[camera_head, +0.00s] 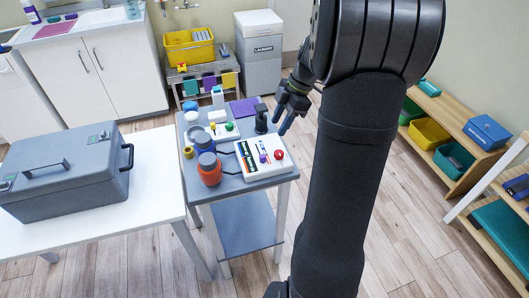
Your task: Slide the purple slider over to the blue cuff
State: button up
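A white control unit (248,166) lies on the grey trolley top. A small purple piece, which looks like the purple slider (263,158), sits on its panel, left of a red knob (279,155). A blue rounded item with a dark top, likely the blue cuff (205,146), stands left of the unit, behind an orange one (209,176). My gripper (281,122) hangs above the trolley's right back corner, to the upper right of the unit. Its dark fingers look parted, with nothing seen between them. It appears apart from the slider.
Small bottles, a white tray and a dark upright item (261,122) crowd the back of the trolley. A grey case (68,170) stands on the white table at left. Shelves with bins (428,133) stand at right. Floor is clear between trolley and shelves.

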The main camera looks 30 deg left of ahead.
aim_at(263, 155)
jog(key=x, duration=1.2)
jog(key=shift+f, duration=0.2)
grip_shut()
